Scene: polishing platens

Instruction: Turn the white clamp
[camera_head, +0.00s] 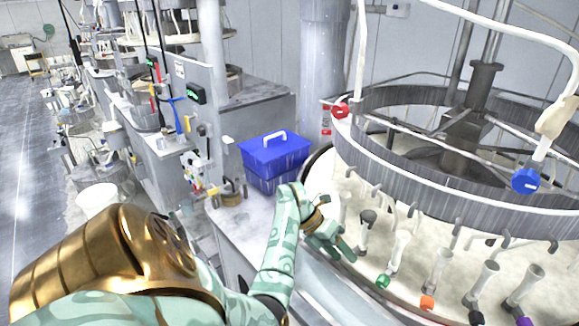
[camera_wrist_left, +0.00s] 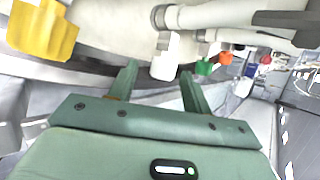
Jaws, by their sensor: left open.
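The white clamp (camera_wrist_left: 166,62) shows in the left wrist view as a small white block below the end of a grey pipe at the round platen's edge. My left gripper (camera_wrist_left: 160,84) is open, its two green fingers apart and pointing toward the clamp. The clamp appears just beyond the fingertips, roughly between them; I cannot tell whether they touch. In the head view my left gripper (camera_head: 335,243) is at the near left rim of the platen (camera_head: 400,250), and I cannot clearly make out the white clamp there. My right gripper is not in view.
A yellow clamp (camera_wrist_left: 42,30) is left of the white one, a green clamp (camera_wrist_left: 205,66) right. Orange (camera_head: 427,302) and purple (camera_head: 524,322) clamps follow along the platen. A blue box (camera_head: 275,155) stands on the bench behind my gripper. A metal ring (camera_head: 440,185) overhangs the platen.

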